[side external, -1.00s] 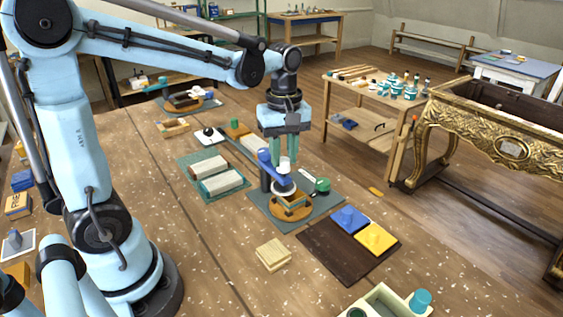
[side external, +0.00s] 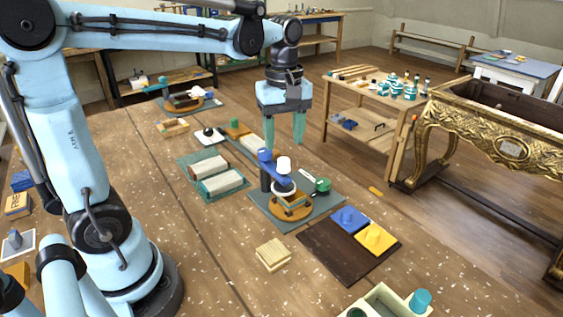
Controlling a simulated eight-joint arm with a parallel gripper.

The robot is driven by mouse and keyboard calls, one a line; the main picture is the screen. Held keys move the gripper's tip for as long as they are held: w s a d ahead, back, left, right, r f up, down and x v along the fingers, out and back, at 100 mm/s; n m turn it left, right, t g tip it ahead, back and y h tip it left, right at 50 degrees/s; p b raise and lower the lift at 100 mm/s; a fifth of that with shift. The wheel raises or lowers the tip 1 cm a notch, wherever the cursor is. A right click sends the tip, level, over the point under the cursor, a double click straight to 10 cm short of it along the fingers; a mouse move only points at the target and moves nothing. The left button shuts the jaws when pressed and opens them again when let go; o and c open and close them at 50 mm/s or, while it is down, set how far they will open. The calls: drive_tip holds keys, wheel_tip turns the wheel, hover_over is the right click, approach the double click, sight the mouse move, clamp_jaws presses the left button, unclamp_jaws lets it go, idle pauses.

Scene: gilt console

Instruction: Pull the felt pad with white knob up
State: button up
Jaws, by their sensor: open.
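A white knob (side external: 283,163) stands on top of a small press-like fixture (side external: 290,208). The fixture has a blue arm (side external: 268,162), a dark post and an orange-brown round base. A white disc (side external: 282,186) shows below the knob; I cannot make out which part is the felt pad. My gripper (side external: 285,146) points down above the knob, its two green fingers spread apart and empty. The fingertips are higher than most of the knob and appear clear of it.
The fixture stands on a dark green mat (side external: 324,206) with a green round item (side external: 322,186) at its right. A dark board (side external: 335,257) bears blue and yellow blocks in front. A green mat with pale blocks (side external: 220,184) lies left. A small wooden stack (side external: 272,254) stands nearer.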

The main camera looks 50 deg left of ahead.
wheel_tip(320, 180, up, 8)
drive_tip(key=shift+f, duration=0.2)
idle(0.4)
drive_tip(key=s+d+f+m+t, duration=0.4)
drive_tip(key=s+f+m+t, duration=0.2)
drive_tip(key=f+m, duration=0.5)
drive_tip(key=m+t, duration=0.1)
drive_tip(key=m, duration=0.2)
drive_tip(key=shift+s+f+m, duration=0.15)
drive_tip(key=shift+f+m, duration=0.05)
drive_tip(key=shift+m, duration=0.2)
drive_tip(key=shift+o, duration=0.3)
drive_tip(key=shift+d, duration=0.1)
